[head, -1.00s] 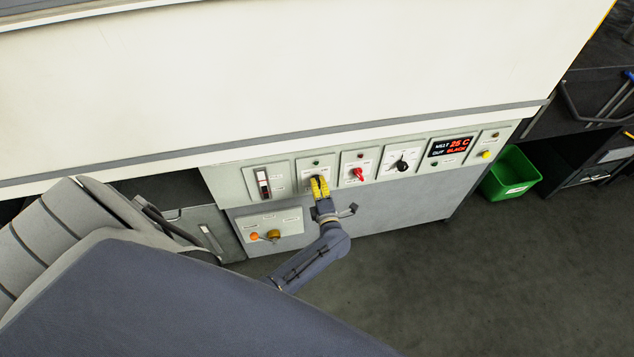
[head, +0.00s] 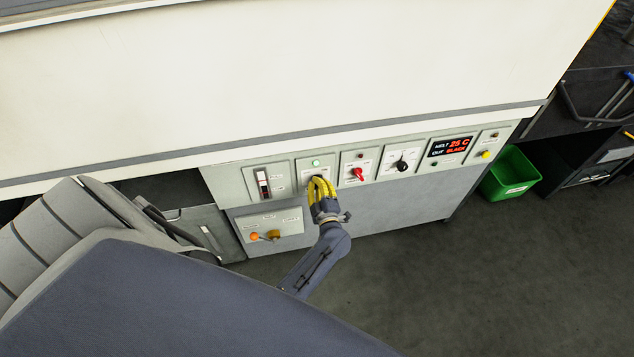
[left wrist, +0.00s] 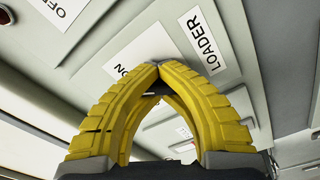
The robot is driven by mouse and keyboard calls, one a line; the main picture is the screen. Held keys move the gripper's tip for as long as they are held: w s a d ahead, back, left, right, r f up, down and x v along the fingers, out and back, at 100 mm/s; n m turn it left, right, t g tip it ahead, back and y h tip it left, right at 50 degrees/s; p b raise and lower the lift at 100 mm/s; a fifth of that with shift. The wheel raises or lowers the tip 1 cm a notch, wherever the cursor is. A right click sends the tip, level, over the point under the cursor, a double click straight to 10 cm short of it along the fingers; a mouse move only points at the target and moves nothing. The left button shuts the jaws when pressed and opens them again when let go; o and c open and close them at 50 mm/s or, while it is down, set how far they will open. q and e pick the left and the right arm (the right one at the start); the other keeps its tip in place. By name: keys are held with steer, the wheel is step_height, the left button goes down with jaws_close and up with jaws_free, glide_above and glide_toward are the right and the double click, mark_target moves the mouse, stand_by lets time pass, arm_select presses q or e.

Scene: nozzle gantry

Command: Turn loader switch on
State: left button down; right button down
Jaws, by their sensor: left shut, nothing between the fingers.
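The loader switch panel (head: 309,166) is the second plate from the left on the machine's control strip. My left gripper (head: 319,181) has yellow fingers, shut and empty, in front of the lower part of this panel. In the left wrist view the fingertips (left wrist: 157,68) meet beside the "LOADER" label (left wrist: 205,40) and the "ON" label (left wrist: 122,67). The switch itself is mostly hidden behind the fingers, so I cannot tell its position or whether they touch it. My right gripper is not in view.
To the right are a panel with a red knob (head: 358,174), a black dial (head: 402,165) and a lit display (head: 450,146). A lower box holds an orange button (head: 254,236). A green bin (head: 511,174) stands on the floor at right. The front floor is clear.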

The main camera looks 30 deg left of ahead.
arm_select(q)
steer(key=shift+w+d+f, duration=0.1)
steer(key=shift+w+d, duration=0.1)
steer(key=shift+d, duration=0.3)
steer(key=c, duration=1.4)
jaws_free()
steer(key=shift+c, duration=0.2)
steer(key=o, duration=0.8)
steer(key=shift+w, duration=0.1)
steer(key=shift+o, duration=0.6)
steer(key=shift+w+d, duration=0.1)
steer(key=shift+d, duration=0.05)
steer(key=shift+a, duration=0.25)
steer(key=shift+s+d, duration=0.15)
steer(key=shift+s, duration=0.3)
steer(key=v, duration=0.7)
